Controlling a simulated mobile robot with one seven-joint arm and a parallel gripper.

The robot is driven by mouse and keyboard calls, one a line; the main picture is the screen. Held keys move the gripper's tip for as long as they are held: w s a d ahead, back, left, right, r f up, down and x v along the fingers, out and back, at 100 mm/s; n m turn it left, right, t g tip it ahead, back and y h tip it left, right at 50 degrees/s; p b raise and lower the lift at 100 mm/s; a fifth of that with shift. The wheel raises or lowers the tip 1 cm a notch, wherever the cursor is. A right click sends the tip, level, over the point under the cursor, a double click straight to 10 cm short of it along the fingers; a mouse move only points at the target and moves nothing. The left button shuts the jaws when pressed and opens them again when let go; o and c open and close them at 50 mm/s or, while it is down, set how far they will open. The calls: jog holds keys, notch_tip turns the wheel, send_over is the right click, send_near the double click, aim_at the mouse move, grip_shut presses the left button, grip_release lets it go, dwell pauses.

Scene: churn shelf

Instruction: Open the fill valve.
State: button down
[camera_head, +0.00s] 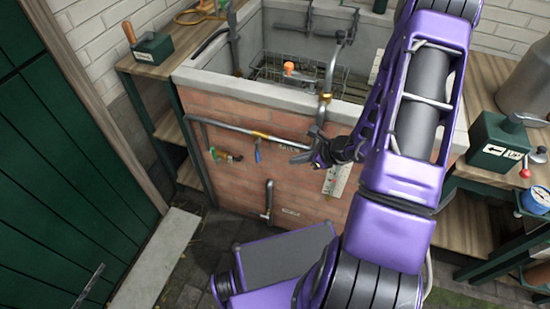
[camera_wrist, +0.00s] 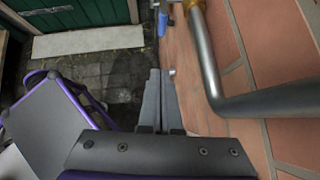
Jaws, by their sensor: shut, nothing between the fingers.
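A pipe (camera_head: 225,126) runs along the front of the brick trough, with a brass fitting (camera_head: 262,135) and a blue lever (camera_head: 257,152) hanging below it. I cannot read a label that names the fill valve. In the wrist view the blue lever (camera_wrist: 162,23) hangs beyond my fingertips, beside the brass fitting (camera_wrist: 188,4) and grey pipe (camera_wrist: 207,55). My gripper (camera_head: 296,157) is in front of the trough, right of the lever and apart from it. In the wrist view my gripper (camera_wrist: 161,74) is shut and empty, close to the brick face.
A small tap with coloured parts (camera_head: 226,156) is left of the lever. An orange handle (camera_head: 289,68) shows inside the trough (camera_head: 270,93). A bent outlet pipe (camera_head: 268,200) sits low on the bricks. A green valve box (camera_head: 497,140) stands on the right bench.

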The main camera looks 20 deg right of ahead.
jog(key=w+a+r+x, duration=0.1)
jog(key=r+x, duration=0.1)
jog(key=x, duration=1)
jog(key=shift+w+a+f+b, duration=0.2)
jog(key=shift+w+a+b, duration=0.1)
jog(key=shift+w, duration=0.15)
